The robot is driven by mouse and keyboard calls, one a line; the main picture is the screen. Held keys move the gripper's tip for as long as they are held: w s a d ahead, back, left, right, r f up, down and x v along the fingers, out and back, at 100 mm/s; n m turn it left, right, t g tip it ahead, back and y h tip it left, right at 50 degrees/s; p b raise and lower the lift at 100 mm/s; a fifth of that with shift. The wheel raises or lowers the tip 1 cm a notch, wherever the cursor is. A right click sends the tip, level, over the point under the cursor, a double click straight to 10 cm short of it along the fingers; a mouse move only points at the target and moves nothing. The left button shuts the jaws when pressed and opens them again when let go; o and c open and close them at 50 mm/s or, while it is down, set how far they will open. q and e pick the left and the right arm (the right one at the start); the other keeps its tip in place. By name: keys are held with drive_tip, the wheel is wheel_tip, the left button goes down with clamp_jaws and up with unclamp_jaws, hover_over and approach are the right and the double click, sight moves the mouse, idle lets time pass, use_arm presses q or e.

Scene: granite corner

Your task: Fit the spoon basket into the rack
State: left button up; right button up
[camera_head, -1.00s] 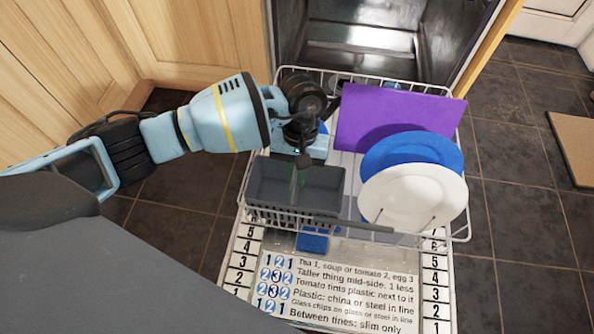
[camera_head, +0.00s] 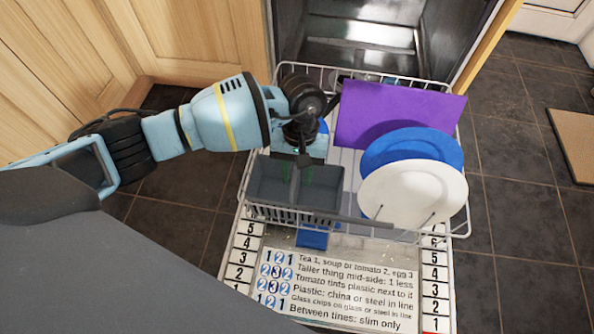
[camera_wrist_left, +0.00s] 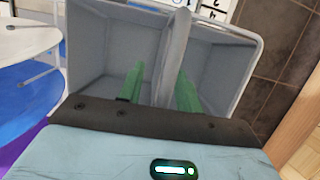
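The spoon basket (camera_head: 268,183) is a dark grey two-compartment box with slatted sides. It sits at the front left of the white wire rack (camera_head: 357,222) and looks roughly level; its underside is hidden, so I cannot tell how fully it is seated. My left gripper (camera_head: 303,174) reaches down into it from above. In the left wrist view, its green fingers (camera_wrist_left: 160,88) stand on either side of the basket's middle divider (camera_wrist_left: 174,55), with a visible gap on the left finger's side, so the gripper looks open. My right gripper is not in view.
A purple board (camera_head: 390,115), a blue plate (camera_head: 410,146) and a white plate (camera_head: 415,195) stand in the rack's right half. The dishwasher opening (camera_head: 365,40) is behind. A printed text panel (camera_head: 340,290) lies in front; dark floor tiles surround the rack.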

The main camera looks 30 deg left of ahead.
use_arm(q)
drive_tip(key=p+v, duration=0.2)
drive_tip(key=v, duration=0.4)
drive_tip(key=shift+r, duration=0.2)
drive_tip(key=shift+w+a+r+p, duration=0.1)
drive_tip(key=shift+w+r+p, duration=0.25)
drive_tip(key=shift+r, duration=0.35)
drive_tip(key=shift+s, duration=0.1)
